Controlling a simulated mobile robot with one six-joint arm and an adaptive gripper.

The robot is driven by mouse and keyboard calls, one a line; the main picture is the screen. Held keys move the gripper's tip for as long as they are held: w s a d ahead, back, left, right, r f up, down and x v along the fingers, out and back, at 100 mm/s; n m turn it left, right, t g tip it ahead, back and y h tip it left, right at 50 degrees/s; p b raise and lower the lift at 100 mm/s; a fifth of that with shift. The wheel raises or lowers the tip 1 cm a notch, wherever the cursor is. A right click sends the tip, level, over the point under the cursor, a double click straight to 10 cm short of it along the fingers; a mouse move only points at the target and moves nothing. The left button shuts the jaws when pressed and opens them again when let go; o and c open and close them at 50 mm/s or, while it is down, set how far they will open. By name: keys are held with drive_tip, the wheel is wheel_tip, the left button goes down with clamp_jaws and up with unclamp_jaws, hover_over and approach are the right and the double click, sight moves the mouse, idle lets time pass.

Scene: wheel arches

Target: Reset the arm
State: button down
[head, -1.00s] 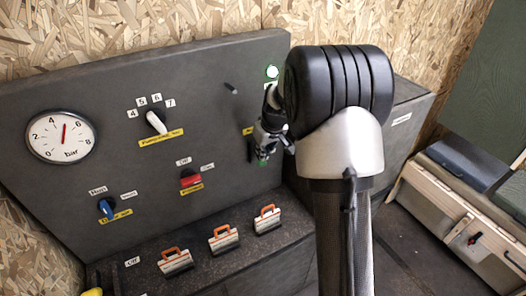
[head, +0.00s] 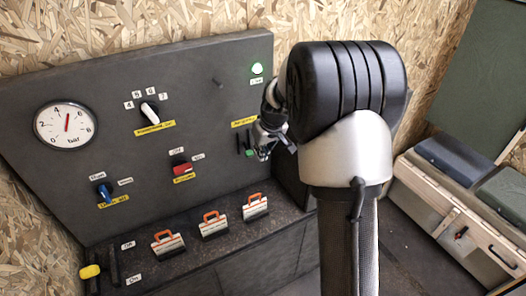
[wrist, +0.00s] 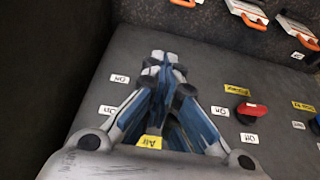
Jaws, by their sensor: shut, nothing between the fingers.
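My gripper (head: 264,150) is in front of the right part of the dark grey panel (head: 215,130) in the head view, partly hidden behind my own arm. In the wrist view my gripper (wrist: 163,58) has its fingers together, with nothing between them. The fingers hide part of the panel behind them. I cannot tell whether the fingertips touch the panel.
Cases (head: 465,215) stand at the right.

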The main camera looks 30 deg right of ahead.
drive_tip(key=shift+r, duration=0.15)
drive_tip(key=s+a+r, duration=1)
drive_tip(key=s+r, duration=0.2)
drive_tip(key=s, duration=0.3)
drive_tip(key=s+a, duration=0.2)
drive_tip(key=s, duration=0.7)
drive_tip(key=s+a, duration=0.2)
drive_tip(key=s, duration=0.8)
drive_tip(key=shift+s+a, duration=0.25)
drive_tip(key=shift+a, duration=0.15)
drive_tip(key=c, duration=2.4)
unclamp_jaws()
